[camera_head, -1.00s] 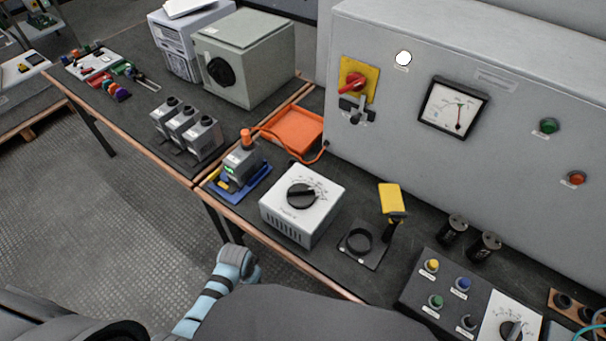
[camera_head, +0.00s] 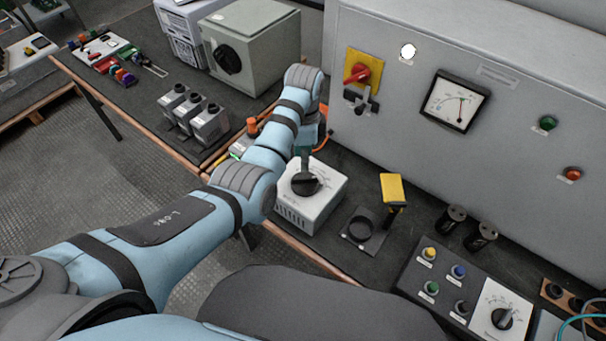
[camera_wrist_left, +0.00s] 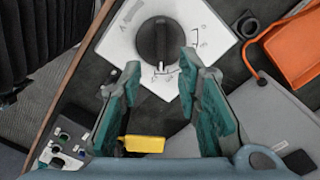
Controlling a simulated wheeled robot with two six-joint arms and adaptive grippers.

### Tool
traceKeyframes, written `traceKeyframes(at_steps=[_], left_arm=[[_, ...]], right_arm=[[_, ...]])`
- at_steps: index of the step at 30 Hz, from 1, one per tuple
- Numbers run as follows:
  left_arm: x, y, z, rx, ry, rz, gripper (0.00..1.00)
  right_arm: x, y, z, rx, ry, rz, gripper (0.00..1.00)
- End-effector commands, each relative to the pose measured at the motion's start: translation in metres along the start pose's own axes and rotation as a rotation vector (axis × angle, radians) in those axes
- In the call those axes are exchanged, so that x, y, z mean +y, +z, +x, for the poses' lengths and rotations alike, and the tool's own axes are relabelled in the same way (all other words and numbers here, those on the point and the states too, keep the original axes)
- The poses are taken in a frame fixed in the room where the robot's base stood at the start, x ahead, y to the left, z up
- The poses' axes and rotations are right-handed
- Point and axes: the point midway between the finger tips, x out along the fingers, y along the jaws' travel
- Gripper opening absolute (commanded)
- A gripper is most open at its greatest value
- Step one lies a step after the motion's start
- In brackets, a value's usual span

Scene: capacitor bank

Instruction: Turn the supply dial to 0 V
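A white box (camera_head: 316,208) with a black rotary dial (camera_head: 306,184) and a printed scale stands on the bench. It is probably the supply. In the left wrist view the dial (camera_wrist_left: 155,40) lies just beyond my fingertips, its white mark pointing toward the bottom of that picture. The scale's numbers are too small to read. My left gripper (camera_wrist_left: 160,70) is open, with teal finger pads spread apart and nothing between them. In the head view my left arm (camera_head: 245,180) reaches over the bench to the box, partly hiding it. My right gripper is out of view.
A grey cabinet with a red-and-yellow switch (camera_head: 358,75) and an analog meter (camera_head: 455,101) stands behind. A yellow-topped stand (camera_head: 392,188) is right of the box. A button panel with another dial (camera_head: 502,318) is at the lower right. An orange tray (camera_wrist_left: 290,50) is nearby.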

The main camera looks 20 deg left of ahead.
Motion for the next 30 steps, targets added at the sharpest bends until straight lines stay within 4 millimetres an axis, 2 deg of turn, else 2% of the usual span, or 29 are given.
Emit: traceKeyframes(at_steps=[1, 3, 6, 9, 20, 26, 30], left_arm=[[0.001, 0.001, 0.019, -0.002, 0.005, -0.001, 0.31], [0.001, 0.001, 0.041, -0.002, 0.003, -0.001, 0.31], [0.001, 0.001, 0.065, -0.001, 0.002, -0.002, 0.31], [0.0, 0.001, 0.079, 0.0, 0.0, -0.002, 0.31], [-0.001, 0.0, 0.084, 0.001, -0.002, -0.003, 0.31], [0.0, 0.0, 0.084, 0.001, -0.002, -0.003, 0.0], [-0.001, 0.0, 0.084, 0.001, -0.002, -0.003, 0.0]], right_arm=[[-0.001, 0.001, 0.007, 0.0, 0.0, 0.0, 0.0], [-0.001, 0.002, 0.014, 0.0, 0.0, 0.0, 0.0], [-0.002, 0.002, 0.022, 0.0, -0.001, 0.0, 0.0], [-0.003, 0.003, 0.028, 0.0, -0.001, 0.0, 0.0], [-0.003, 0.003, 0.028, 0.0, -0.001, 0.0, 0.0], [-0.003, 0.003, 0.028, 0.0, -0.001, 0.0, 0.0], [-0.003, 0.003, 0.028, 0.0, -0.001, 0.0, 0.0]])
